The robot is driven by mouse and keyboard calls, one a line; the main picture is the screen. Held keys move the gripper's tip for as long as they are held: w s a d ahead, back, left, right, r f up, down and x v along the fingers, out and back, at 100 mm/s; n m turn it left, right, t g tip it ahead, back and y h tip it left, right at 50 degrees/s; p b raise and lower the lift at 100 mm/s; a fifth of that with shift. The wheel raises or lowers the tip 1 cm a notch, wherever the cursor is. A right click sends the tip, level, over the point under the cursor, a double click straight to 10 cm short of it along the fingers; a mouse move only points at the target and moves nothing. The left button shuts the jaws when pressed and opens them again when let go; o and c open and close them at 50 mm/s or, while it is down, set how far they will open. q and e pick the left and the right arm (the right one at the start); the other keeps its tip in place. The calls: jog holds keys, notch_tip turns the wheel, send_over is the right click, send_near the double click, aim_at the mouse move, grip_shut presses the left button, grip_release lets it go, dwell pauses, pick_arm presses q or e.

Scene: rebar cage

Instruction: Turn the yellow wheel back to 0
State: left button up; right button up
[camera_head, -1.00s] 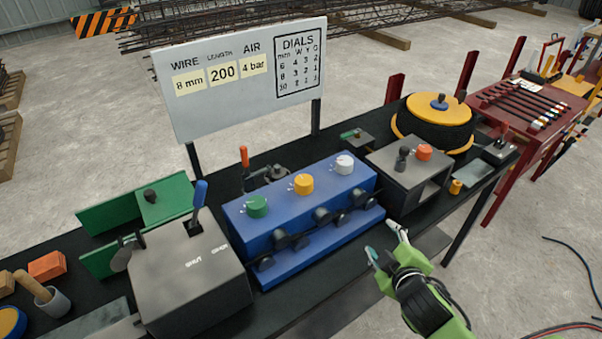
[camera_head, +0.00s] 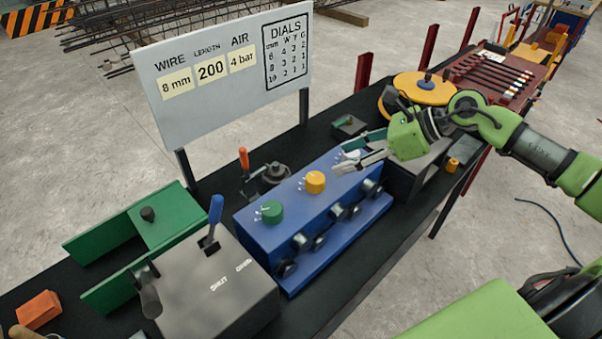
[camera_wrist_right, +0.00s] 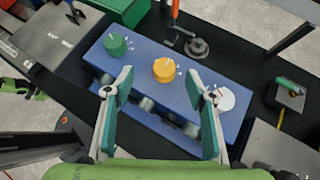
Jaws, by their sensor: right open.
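The yellow wheel (camera_head: 315,182) is the middle one of three knobs on top of the blue box (camera_head: 332,207). In the right wrist view the yellow wheel (camera_wrist_right: 164,69) lies beyond and between my fingertips, with white marks on the box beside it. The green knob (camera_head: 271,211) is to its left. The white knob (camera_wrist_right: 225,98) is to its right, partly hidden by my fingers in the head view. My right gripper (camera_head: 355,153) is open and empty, over the white-knob end of the box; it also shows in the right wrist view (camera_wrist_right: 162,90).
A grey box (camera_head: 207,280) with a blue lever stands left of the blue box. Black fittings (camera_head: 320,241) stick out of its front. A sign board (camera_head: 230,70) stands behind. An orange-handled tool (camera_head: 245,160) is behind the knobs. A wire spool (camera_head: 425,88) is at the right.

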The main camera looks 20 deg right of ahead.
aim_at(316, 177)
jog(key=shift+n+g+h, duration=0.3)
jog(key=shift+n+h, duration=0.1)
jog(key=shift+h, duration=0.1)
jog(key=p+x, duration=0.2)
jog(key=x, duration=0.1)
jog(key=d+p+x, duration=0.1)
jog(key=x, duration=0.3)
jog(key=f+p+x, duration=0.1)
jog(key=p+x, duration=0.1)
jog(key=x, duration=0.1)
jog(key=shift+w+f+p, duration=0.15)
jog(key=shift+f+p, duration=0.2)
jog(key=shift+x, duration=0.85)
jog(key=shift+f, duration=0.1)
jog(key=c, duration=1.1)
